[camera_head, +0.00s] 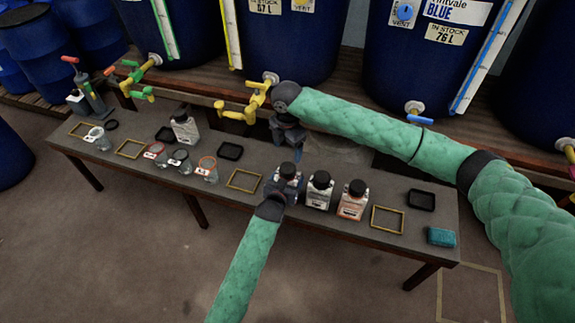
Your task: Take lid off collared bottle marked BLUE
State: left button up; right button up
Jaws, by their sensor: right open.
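A small bottle with a dark lid (288,171) stands at the left end of a row of three on the bench; its label is too small and covered to read. My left gripper (284,188) is at this bottle from the front, its fingers around the lower body; whether they grip it cannot be told. The lid is on. My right gripper (289,136) is open, pointing down behind and above that bottle, apart from it. A white-labelled bottle (319,190) and an orange-labelled bottle (352,200) stand to the right, both with dark lids.
The bench (335,152) also carries a grey bottle (184,126), several flasks, yellow frames (244,180), black trays (420,200) and a teal sponge (441,237). Blue vats with coloured taps, including a yellow tap (247,107), stand behind. My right forearm spans the bench's back right.

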aim_at(287, 167)
notch_tip(287, 167, down, 9)
jog(key=shift+f+m, duration=0.1)
jog(key=shift+m, duration=0.9)
jog(key=c, duration=1.2)
jog(key=shift+o, duration=0.2)
jog(key=shift+r, duration=0.7)
jog(key=shift+r, duration=0.35)
jog(key=shift+r, duration=0.1)
